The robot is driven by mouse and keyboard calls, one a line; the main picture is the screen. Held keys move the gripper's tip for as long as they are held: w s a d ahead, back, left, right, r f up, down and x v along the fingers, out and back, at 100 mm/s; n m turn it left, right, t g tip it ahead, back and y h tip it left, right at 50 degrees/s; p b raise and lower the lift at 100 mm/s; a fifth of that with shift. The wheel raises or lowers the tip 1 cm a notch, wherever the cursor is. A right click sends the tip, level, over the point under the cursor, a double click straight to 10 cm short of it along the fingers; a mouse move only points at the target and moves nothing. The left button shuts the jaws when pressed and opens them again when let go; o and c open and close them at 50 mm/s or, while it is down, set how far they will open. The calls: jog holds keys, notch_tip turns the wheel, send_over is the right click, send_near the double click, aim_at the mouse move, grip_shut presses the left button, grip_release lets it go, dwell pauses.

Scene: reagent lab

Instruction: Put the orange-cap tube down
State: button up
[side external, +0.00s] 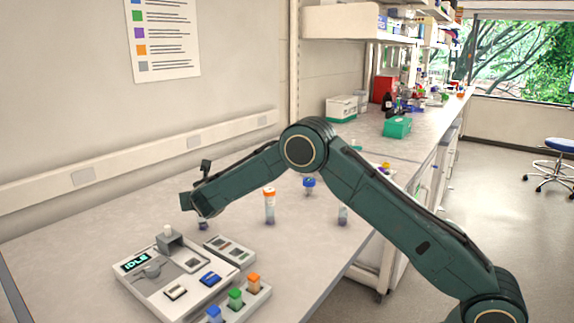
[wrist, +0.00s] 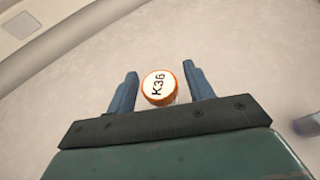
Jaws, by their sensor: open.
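In the wrist view an orange-rimmed cap marked K36 (wrist: 160,87) lies between the two blue fingers of my gripper (wrist: 160,70), with a gap on each side. My gripper (side external: 201,203) is open, low over the left part of the bench. Under it, in the side view, the bottom of a tube with purple contents (side external: 202,225) shows; its cap is hidden by my gripper. An orange-cap tube (side external: 269,207) also stands upright on the bench, to the right of my gripper and apart from it. I cannot tell whether the tube under my gripper stands on the bench.
A blue-cap tube (side external: 309,187) and another tube (side external: 342,215) stand farther right, the latter partly hidden by my arm. A device reading IDLE (side external: 165,287) and a rack with blue, green and orange tops (side external: 240,308) are in front.

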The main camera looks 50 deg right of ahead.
jog(key=v, duration=1)
jog(key=shift+s+a, duration=0.2)
jog(key=shift+s, duration=0.15)
jog(key=shift+r, duration=0.1)
jog(key=s+d+r+m+g+y, duration=0.25)
jog(key=s+r+m, duration=0.25)
jog(key=s+m, duration=0.35)
jog(key=s+d+r+m+g+y, duration=0.1)
jog(key=s+d+r+m, duration=0.2)
jog(key=s+r+m, duration=0.35)
jog(key=s+a+f+m+g+y, duration=0.1)
jog(key=s+m, duration=0.6)
jog(key=s, duration=0.7)
jog(key=s+a+f+m+g+y, duration=0.1)
jog(key=s+a+m+y, duration=0.1)
jog(key=s+m, duration=0.6)
jog(key=s, duration=0.7)
jog(key=shift+f, duration=0.4)
jog(key=shift+o, duration=0.6)
jog(key=shift+g, duration=0.25)
